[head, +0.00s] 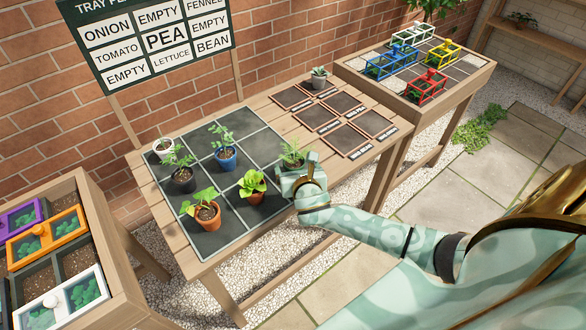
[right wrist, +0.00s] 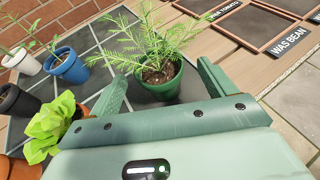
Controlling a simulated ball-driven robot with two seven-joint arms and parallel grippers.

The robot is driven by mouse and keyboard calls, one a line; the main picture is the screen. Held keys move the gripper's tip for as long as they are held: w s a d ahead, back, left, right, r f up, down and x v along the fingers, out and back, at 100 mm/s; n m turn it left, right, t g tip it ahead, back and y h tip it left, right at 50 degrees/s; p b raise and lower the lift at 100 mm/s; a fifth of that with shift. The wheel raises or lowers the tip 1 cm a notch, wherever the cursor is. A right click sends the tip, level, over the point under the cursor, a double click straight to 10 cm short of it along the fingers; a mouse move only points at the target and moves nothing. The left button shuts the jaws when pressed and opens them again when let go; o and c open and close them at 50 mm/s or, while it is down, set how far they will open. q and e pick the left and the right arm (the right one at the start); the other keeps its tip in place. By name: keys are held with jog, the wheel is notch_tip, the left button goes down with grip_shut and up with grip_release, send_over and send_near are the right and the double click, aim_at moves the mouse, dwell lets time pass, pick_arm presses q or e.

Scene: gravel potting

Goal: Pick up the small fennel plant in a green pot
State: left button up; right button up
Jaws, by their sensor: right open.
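The fennel plant (head: 292,151) has feathery light-green leaves and stands at the right edge of the dark gridded mat (head: 205,150) on the middle table. Its green pot (right wrist: 162,86) shows clearly in the right wrist view, upright with soil inside. My right gripper (head: 297,171) is open beside the pot on its near side, partly hiding it in the head view. In the right wrist view, one finger is left of the pot and the other right of it; the pot is just ahead, between their tips. Contact cannot be told. My left gripper is not in view.
A leafy plant in a terracotta pot (head: 253,187) stands close left of the gripper. Several other potted plants, including one in a blue pot (head: 226,159), share the mat. Labelled dark squares (head: 340,137) lie to the right, mostly empty. A sign (head: 150,40) stands behind.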

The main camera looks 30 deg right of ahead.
aim_at(295, 166)
jog(key=b+x, duration=0.1)
jog(key=x, duration=0.2)
jog(key=shift+f, duration=0.25)
jog(key=shift+w+d, duration=0.15)
jog(key=shift+w, duration=0.3)
jog(key=shift+s, duration=0.1)
jog(key=shift+c, duration=0.6)
jog(key=c, duration=1)
